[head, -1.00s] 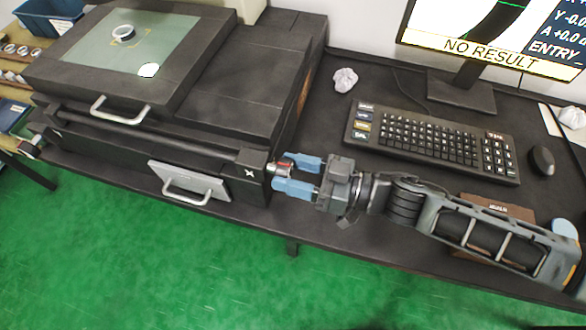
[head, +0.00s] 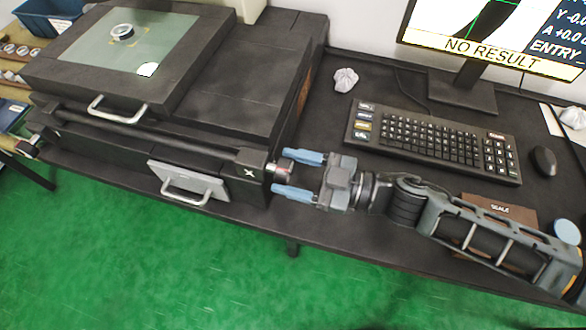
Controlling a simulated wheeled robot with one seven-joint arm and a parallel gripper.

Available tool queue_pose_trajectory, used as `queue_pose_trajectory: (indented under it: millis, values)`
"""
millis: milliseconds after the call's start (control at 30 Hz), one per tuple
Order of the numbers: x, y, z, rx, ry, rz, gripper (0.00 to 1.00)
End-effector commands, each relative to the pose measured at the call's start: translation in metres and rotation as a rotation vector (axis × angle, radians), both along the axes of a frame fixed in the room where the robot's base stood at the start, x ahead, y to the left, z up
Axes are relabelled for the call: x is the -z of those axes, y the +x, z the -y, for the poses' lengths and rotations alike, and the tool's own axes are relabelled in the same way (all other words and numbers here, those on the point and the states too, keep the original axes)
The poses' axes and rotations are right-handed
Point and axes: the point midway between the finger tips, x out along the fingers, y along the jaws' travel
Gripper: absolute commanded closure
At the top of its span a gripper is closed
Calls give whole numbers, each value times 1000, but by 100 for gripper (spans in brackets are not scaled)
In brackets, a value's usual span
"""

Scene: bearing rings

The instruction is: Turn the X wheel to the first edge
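The X wheel (head: 281,172) is a small knob with a red mark, at the right end of the rail beside the black block marked X (head: 250,171). My gripper (head: 296,174) is open, pointing left. Its two blue fingers stand apart, one above and one below the wheel's right end, with a visible gap. The stage glass (head: 95,52) carries a dark-rimmed ring (head: 122,31) and a white patch (head: 147,69). The monitor (head: 490,35) shows a dark curved band on white, green lines and "NO RESULT"; its readout is partly cut off.
A keyboard (head: 435,141), a mouse (head: 543,161) and a crumpled paper ball (head: 345,79) lie on the dark desk right of the machine. Silver handles (head: 187,194) stick out from the machine's front. A brown box or book (head: 497,213) lies behind my arm.

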Motion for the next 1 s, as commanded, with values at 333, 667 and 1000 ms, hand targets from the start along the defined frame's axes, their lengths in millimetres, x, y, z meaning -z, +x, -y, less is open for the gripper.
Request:
queue_pose_trajectory:
  millis: [333,667,1000]
  values:
    - [0,0,0,1,0,-1,22]
    - [2,-11,34,4,-3,0,22]
    - [1,-25,72,1,-2,-1,22]
